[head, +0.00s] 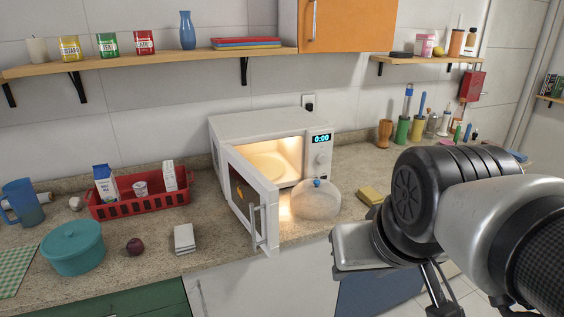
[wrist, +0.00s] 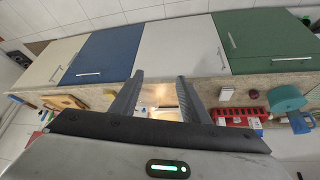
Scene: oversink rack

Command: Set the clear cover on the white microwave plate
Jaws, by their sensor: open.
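The clear domed cover (head: 316,203) with a blue knob stands on the counter, just in front of the right side of the white microwave (head: 262,127). The microwave door (head: 252,198) hangs open towards the front and the inside is lit. A pale round plate (head: 264,164) lies inside on the microwave floor, partly hidden by the door. My gripper (wrist: 160,77) is open with nothing between its fingers. It is in front of the counter, apart from the cover; the lit microwave area shows small between the fingers in the wrist view.
A yellow sponge (head: 371,195) lies right of the cover. Left of the open door are a white box-like item (head: 184,239), a plum-coloured fruit (head: 135,246), a teal pot (head: 73,250) and a red basket (head: 140,207) with cartons. Bare counter lies around the cover's front.

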